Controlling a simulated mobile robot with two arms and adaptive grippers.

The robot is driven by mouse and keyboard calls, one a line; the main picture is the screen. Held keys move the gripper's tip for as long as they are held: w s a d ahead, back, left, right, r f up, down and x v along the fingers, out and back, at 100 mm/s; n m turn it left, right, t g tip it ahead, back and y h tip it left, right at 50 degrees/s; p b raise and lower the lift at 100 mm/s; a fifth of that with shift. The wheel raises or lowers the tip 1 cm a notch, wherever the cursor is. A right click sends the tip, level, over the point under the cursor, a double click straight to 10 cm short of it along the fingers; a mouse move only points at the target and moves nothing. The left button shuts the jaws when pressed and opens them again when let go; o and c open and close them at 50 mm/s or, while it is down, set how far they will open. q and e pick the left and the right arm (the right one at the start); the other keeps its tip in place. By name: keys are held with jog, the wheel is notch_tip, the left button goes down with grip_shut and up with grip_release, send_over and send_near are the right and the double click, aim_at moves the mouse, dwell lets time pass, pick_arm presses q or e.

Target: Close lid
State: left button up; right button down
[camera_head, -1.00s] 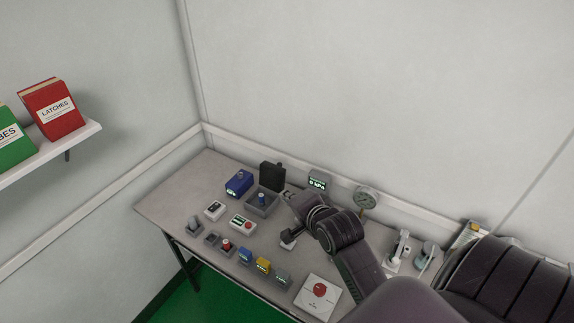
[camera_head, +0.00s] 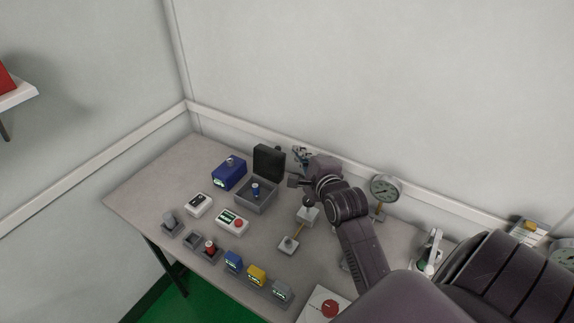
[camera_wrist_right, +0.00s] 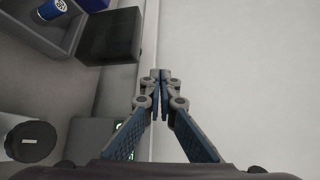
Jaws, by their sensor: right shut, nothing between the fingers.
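An open grey box (camera_head: 268,204) stands at the back left of the bench, with a blue cylinder (camera_head: 255,189) inside. Its black lid (camera_head: 268,161) stands upright at the box's back edge. The wrist view shows the lid (camera_wrist_right: 110,36), part of the box (camera_wrist_right: 71,38) and the blue cylinder (camera_wrist_right: 52,10) at upper left. My right gripper (camera_head: 297,154) is just right of the lid, apart from it, near the back wall. In the wrist view its fingers (camera_wrist_right: 160,80) meet, with nothing between them. My left gripper is not in view.
A blue device (camera_head: 228,176) stands left of the box. A white box with a red button (camera_head: 232,221) and several small testers are in front. A joystick-like fixture (camera_head: 289,244) and a dial gauge (camera_head: 384,188) are near my right arm. The bench's left end is clear.

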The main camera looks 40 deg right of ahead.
aim_at(273, 161)
notch_tip(273, 161, down, 6)
jog(key=b, duration=0.4)
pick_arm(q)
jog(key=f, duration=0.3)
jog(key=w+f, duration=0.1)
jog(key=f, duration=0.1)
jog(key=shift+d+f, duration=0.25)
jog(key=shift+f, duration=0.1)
pick_arm(e)
jog(key=x, duration=1)
jog(key=shift+r, duration=0.2)
pick_arm(q)
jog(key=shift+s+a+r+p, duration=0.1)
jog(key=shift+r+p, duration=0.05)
jog(key=shift+p, duration=0.15)
pick_arm(e)
jog(key=shift+d+r, duration=0.1)
